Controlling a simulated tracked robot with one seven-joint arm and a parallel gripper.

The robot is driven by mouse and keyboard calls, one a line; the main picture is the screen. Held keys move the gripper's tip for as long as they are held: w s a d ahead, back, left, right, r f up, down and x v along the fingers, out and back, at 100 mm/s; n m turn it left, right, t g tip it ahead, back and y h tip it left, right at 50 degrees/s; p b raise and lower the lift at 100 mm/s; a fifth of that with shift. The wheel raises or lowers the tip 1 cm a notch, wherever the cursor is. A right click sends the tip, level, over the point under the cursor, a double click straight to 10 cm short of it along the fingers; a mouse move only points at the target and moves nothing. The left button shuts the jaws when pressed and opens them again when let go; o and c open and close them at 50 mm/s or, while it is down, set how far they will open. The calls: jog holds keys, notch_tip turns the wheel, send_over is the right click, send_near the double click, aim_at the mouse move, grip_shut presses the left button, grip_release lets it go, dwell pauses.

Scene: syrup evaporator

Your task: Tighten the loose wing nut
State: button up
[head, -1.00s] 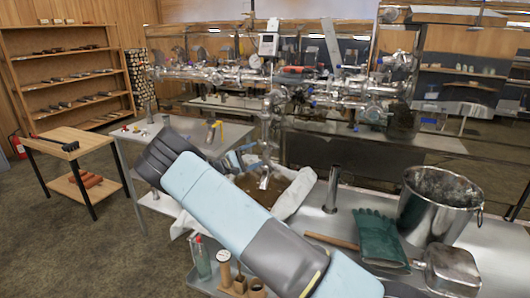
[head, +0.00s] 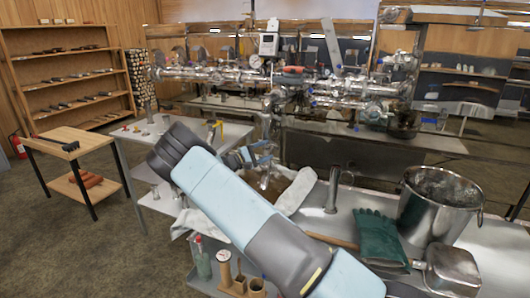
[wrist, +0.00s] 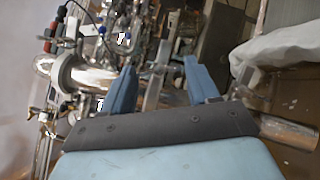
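I cannot pick out the loose wing nut for certain in either view. Steel pipework with clamps (head: 285,92) runs above the bench in the head view. In the wrist view a steel pipe with a clamp ring (wrist: 66,78) is left of my gripper (wrist: 160,76). The gripper's two blue fingers are spread apart. A thin metal part (wrist: 153,92) shows between them, farther off or level with them; I cannot tell if they touch it. In the head view the fingers (head: 258,156) are partly hidden beside the vertical pipe, above the white cloth.
A white cloth (head: 291,194) lies around a basin on the bench, close to my gripper. A steel bucket (head: 438,205), green gloves (head: 380,236) and a steel cylinder (head: 333,190) stand at the right. A small bottle (head: 201,260) is at the front.

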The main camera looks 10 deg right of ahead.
jog(key=c, duration=0.6)
jog(key=m+g+y, duration=0.1)
jog(key=m, duration=0.3)
jog(key=shift+s, duration=0.1)
jog(key=o, duration=1)
jog(key=shift+r, duration=0.1)
jog(key=v, duration=1.3)
jog(key=shift+a+r, duration=0.1)
jog(key=shift+a, duration=0.35)
